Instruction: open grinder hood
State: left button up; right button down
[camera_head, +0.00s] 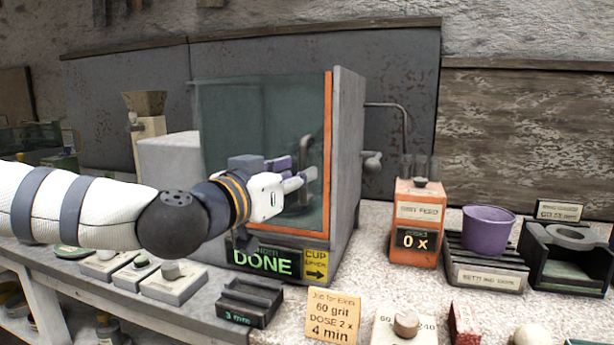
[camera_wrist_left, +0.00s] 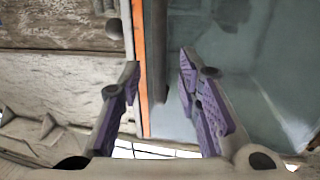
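The grinder hood (camera_head: 235,120) is a greenish see-through panel with an orange right edge, on the front of the grey grinder (camera_head: 345,150). It looks closed. A dark upright handle (camera_head: 305,152) stands near its orange edge. My left gripper (camera_head: 298,178) is in front of the panel at the handle. In the left wrist view my left gripper (camera_wrist_left: 158,70) has its purple-padded fingers apart, with the dark handle bar (camera_wrist_left: 155,40) between them; neither pad visibly touches it. The hood's glass (camera_wrist_left: 240,60) fills the right of that view. My right gripper is out of view.
Below the hood a display (camera_head: 263,262) reads DONE. To the right are an orange dispenser (camera_head: 416,215), a purple cup (camera_head: 488,228) on a slatted stand, and a dark holder (camera_head: 570,260). A "60 grit" note (camera_head: 332,315) and small blocks line the front of the bench.

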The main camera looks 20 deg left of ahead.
aim_at(301, 170)
pick_arm(q)
jog(key=x, duration=0.2)
jog(key=shift+w+d, duration=0.15)
jog(key=shift+w, duration=0.15)
jog(key=shift+w+d+r, duration=0.1)
jog(key=shift+w+r, duration=0.05)
jog(key=shift+w, duration=0.15)
jog(key=shift+c, duration=0.2)
grip_shut()
